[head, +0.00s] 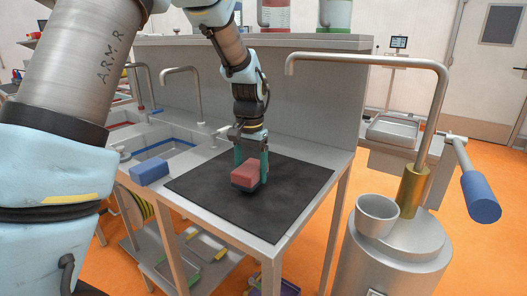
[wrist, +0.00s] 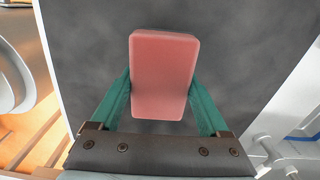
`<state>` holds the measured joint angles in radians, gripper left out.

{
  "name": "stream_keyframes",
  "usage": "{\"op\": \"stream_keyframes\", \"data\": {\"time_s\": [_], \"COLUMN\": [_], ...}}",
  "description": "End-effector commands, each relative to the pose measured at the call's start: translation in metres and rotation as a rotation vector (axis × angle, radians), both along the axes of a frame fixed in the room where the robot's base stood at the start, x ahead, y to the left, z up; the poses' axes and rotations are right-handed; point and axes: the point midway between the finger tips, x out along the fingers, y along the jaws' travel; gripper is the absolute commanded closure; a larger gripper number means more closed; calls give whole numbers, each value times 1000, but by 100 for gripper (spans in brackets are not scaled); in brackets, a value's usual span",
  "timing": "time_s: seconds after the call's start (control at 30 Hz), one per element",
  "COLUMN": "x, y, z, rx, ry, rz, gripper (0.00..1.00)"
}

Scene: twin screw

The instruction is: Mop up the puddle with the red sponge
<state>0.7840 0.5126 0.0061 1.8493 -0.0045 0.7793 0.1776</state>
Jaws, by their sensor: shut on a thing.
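The red sponge (head: 249,174) is between the two teal fingers of my gripper (head: 252,163), low over the black mat (head: 300,176) on the steel table. My gripper is shut on it. In the wrist view the sponge (wrist: 163,75) stands lengthwise between the fingers (wrist: 161,92), which press on its two long sides. Whether its underside touches the mat I cannot tell. I cannot make out a puddle on the dark mat in either view; the sponge hides the part beneath it.
A blue sponge (head: 150,171) lies on the table's left edge, beside the sinks (head: 166,146). A steel drum (head: 395,250) with a cup (head: 377,214) and a tall tap (head: 440,95) stands at the right. A steel panel (head: 310,100) rises behind the mat. The mat around the sponge is clear.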

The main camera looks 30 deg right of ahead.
Motion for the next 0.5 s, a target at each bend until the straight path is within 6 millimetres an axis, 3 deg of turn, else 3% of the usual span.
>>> {"op": "stream_keyframes", "data": {"time_s": [0.5], "x": [2], "y": [-1], "z": [23], "rx": [0], "ry": [0], "rz": [1], "gripper": [73]}}
